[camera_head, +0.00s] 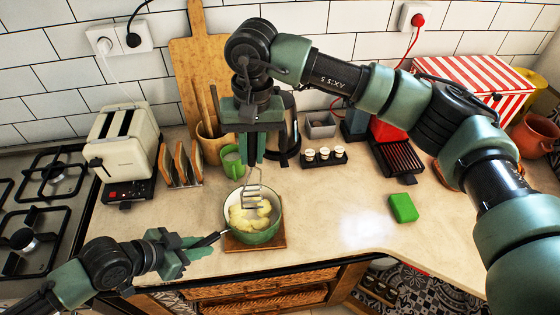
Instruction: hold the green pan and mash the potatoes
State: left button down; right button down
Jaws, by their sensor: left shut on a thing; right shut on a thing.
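The green pan (261,238) stands on a wooden board near the counter's front edge, its dark handle (208,240) pointing left. My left gripper (185,247) is shut on the handle. Yellow potatoes (240,218) lie in the pan. My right gripper (251,150) points down above the pan, shut on the masher. The masher's wire head (252,198) reaches down into the pan, at or just above the potatoes; contact is not clear. The masher's handle is mostly hidden between the fingers.
A toaster (121,142), a toast rack (182,165) and a green mug (232,161) stand left of and behind the pan. Spice jars (324,155) and a red grill (393,150) are at the back. A green block (403,208) lies right; the counter between is clear.

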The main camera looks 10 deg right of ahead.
aim_at(254, 184)
jog(key=shift+a+f, duration=0.1)
jog(key=shift+f, duration=5.85)
